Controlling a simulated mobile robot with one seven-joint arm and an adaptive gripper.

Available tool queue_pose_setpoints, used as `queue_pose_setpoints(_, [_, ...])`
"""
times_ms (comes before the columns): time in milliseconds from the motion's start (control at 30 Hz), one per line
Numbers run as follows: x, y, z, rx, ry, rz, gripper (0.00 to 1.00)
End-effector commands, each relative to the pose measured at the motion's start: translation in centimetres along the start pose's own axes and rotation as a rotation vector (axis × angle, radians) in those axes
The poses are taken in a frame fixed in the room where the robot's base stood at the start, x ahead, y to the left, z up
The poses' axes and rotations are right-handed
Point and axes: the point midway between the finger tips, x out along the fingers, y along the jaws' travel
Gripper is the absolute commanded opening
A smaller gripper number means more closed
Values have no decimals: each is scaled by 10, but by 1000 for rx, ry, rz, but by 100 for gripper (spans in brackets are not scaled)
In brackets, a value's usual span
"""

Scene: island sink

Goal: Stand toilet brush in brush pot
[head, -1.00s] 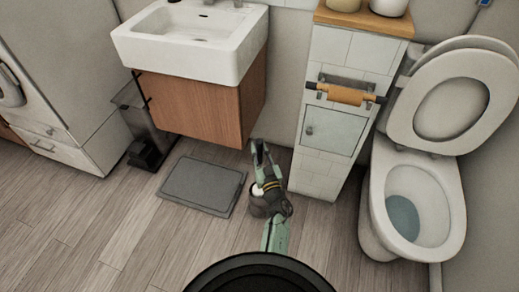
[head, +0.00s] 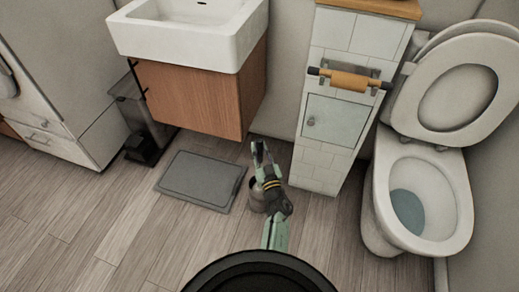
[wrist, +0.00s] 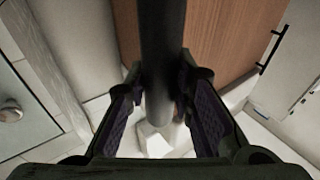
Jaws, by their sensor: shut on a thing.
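My gripper (head: 260,154) is low over the floor in the head view, between the wooden sink cabinet and the tiled column. In the wrist view, a dark round shaft, the toilet brush handle (wrist: 162,55), runs down between the two purple finger pads, and my gripper (wrist: 162,112) is shut on it. I cannot make out the brush or its bristles in the head view. The brush pot (head: 256,196), small and greyish, stands on the floor just left of my arm, partly hidden by it. Whether the brush is over or inside the pot cannot be told.
A grey mat or scale (head: 200,180) lies left of the pot. The sink cabinet (head: 190,95) hangs behind it, the tiled column (head: 318,160) stands to the right, and the open toilet (head: 415,200) is farther right. The front floor is clear.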

Motion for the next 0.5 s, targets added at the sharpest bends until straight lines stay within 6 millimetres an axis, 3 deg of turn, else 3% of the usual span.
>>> queue_pose_setpoints(33, [-5, -1, 12, 4, -23, 6, 0])
queue_pose_setpoints(167, [-6, -1, 14, 4, -26, 7, 0])
queue_pose_setpoints(200, [-6, -1, 14, 4, -27, 7, 23])
queue_pose_setpoints(500, [-4, -1, 10, 3, -19, 5, 43])
